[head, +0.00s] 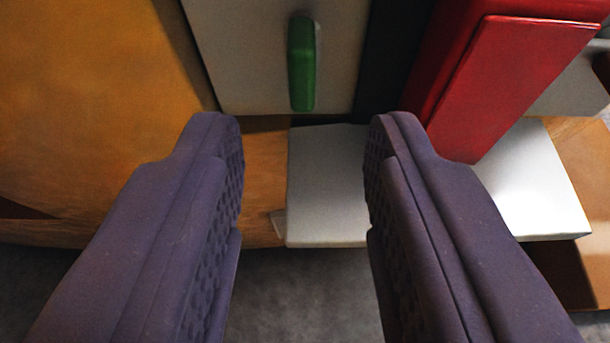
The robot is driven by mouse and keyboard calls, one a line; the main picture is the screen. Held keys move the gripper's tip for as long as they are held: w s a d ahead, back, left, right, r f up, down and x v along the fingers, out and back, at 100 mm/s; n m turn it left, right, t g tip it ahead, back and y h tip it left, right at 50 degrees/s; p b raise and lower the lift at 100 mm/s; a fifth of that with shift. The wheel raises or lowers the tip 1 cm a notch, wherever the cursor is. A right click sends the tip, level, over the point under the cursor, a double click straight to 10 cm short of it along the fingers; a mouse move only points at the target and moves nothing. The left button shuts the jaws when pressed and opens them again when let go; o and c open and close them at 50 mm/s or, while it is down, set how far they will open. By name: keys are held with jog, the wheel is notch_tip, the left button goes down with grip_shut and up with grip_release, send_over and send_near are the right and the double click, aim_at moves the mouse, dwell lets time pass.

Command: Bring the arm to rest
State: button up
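My gripper (304,150) reaches in from the bottom of the head view. Its two dark purple, textured fingers stand wide apart, with nothing held between them. Between and beyond the fingertips are a pale grey panel with an upright green handle (302,62) and a light grey block (326,180) below it. The gap between the fingers shows the block and the wooden surface behind. I cannot tell whether the right finger touches the block. The rest of my arm is not in view.
A red block-shaped object (520,75) stands close behind the right finger. A white slab (530,185) juts out below it. A wooden panel (90,90) fills the left. A wooden ledge (262,190) runs beneath. Grey floor (300,295) shows at the bottom.

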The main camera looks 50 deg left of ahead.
jog(key=shift+s+d+r, duration=0.15)
jog(key=shift+s+d, duration=0.1)
jog(key=shift+d, duration=0.05)
